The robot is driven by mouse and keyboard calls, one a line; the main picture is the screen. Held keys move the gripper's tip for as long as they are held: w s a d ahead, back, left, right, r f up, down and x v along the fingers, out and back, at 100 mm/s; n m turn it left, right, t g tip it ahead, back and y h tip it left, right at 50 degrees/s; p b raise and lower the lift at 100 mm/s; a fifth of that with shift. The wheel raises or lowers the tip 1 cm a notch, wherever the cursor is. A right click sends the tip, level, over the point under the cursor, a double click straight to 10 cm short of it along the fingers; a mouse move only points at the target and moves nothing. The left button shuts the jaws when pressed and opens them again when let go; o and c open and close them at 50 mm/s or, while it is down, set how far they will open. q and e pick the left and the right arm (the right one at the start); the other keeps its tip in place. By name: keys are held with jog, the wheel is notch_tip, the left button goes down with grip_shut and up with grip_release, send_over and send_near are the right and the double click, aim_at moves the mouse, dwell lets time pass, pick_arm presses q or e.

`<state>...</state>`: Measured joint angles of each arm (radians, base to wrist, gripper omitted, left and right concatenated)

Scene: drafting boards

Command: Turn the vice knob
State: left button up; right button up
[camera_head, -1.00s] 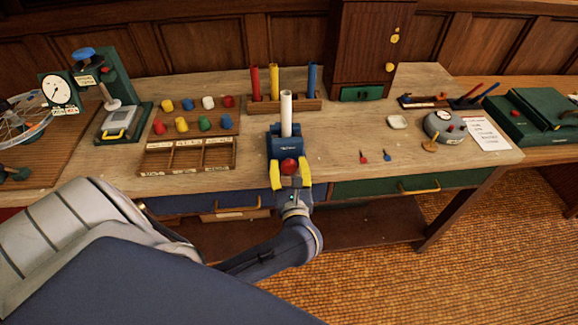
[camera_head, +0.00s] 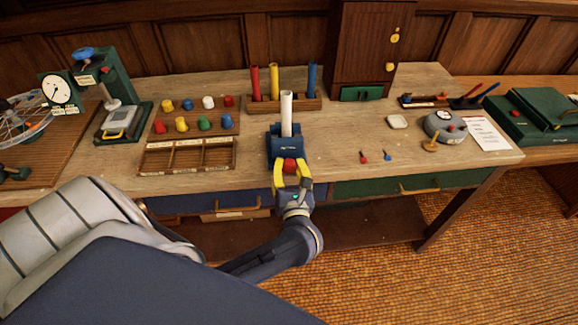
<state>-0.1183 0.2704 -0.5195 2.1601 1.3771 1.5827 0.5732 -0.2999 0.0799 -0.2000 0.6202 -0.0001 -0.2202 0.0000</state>
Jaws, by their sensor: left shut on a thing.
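The blue vice (camera_head: 286,142) stands at the front edge of the wooden workbench (camera_head: 335,142), with a white tube (camera_head: 287,113) upright in it. Its round red knob (camera_head: 290,165) faces the front. My left gripper (camera_head: 291,170) has its yellow fingers shut on the red knob, one on each side. The fingers are turned at a slant, and part of the knob is hidden between them. My right gripper is not in view.
A rack with red, yellow and blue tubes (camera_head: 312,82) stands behind the vice. A sorting tray (camera_head: 187,156) and colored pegs (camera_head: 204,123) lie left. Small red and blue pieces (camera_head: 387,155) lie right. Drawers with handles (camera_head: 420,190) sit below the bench edge.

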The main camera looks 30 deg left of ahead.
pick_arm(q)
jog(key=shift+r+m, duration=0.2)
jog(key=shift+m, duration=1.9)
jog(key=o, duration=1.3)
jog(key=shift+o, duration=0.2)
jog(key=shift+f, duration=0.1)
